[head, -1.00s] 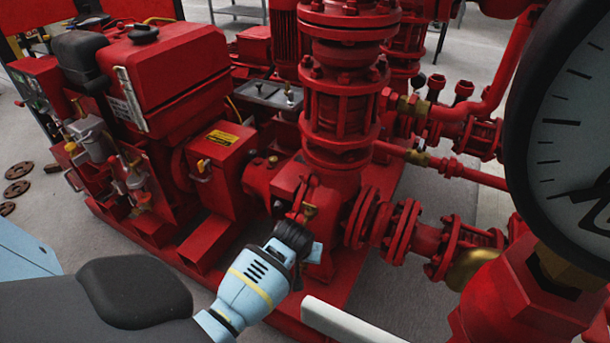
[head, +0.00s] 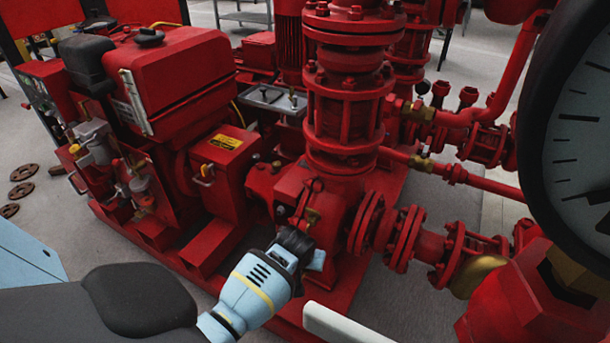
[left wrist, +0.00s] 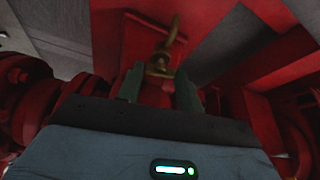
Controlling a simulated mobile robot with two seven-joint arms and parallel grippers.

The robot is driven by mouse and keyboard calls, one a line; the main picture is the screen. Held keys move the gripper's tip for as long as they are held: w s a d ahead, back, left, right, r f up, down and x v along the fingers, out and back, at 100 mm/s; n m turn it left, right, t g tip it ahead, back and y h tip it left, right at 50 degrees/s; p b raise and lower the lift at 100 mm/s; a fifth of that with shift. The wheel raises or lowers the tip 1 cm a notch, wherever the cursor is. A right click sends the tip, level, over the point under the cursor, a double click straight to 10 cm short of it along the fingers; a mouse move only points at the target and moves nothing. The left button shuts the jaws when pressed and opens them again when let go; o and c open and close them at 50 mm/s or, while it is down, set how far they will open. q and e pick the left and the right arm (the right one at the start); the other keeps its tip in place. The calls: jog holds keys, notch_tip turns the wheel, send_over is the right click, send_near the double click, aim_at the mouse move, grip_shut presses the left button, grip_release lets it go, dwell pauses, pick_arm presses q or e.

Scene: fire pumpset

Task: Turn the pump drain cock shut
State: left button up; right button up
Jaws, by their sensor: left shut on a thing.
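The pump drain cock (head: 312,216) is a small brass fitting low on the front of the red pump body. In the left wrist view the brass cock (left wrist: 163,52) stands straight ahead, with a thin piece rising from it. My left gripper (head: 297,239) is at the cock from the front left. In the left wrist view its two dark fingers (left wrist: 160,86) are on either side of the cock's near end, shut on it. The gripper's dark fingers hide part of the cock in the head view. My right gripper is not in view.
A large pressure gauge (head: 583,140) fills the right edge, close to the camera. A flanged red pipe (head: 405,238) runs right of the cock. The red engine (head: 180,75) stands at the left on the red base. Grey floor (head: 385,308) shows in front.

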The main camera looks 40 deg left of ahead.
pick_arm(q)
jog(key=shift+a+r+m+h+p, duration=0.15)
jog(key=shift+r+m+h+p, duration=0.15)
jog(key=shift+m+p, duration=0.45)
jog(key=shift+f+m+p, duration=0.1)
jog(key=shift+m+p, duration=0.2)
jog(key=shift+m, duration=0.05)
jog(key=shift+f, duration=0.15)
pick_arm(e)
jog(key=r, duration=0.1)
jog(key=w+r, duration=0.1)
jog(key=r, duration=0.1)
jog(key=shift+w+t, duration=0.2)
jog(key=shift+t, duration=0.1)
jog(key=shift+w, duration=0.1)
pick_arm(q)
jog(key=o, duration=1)
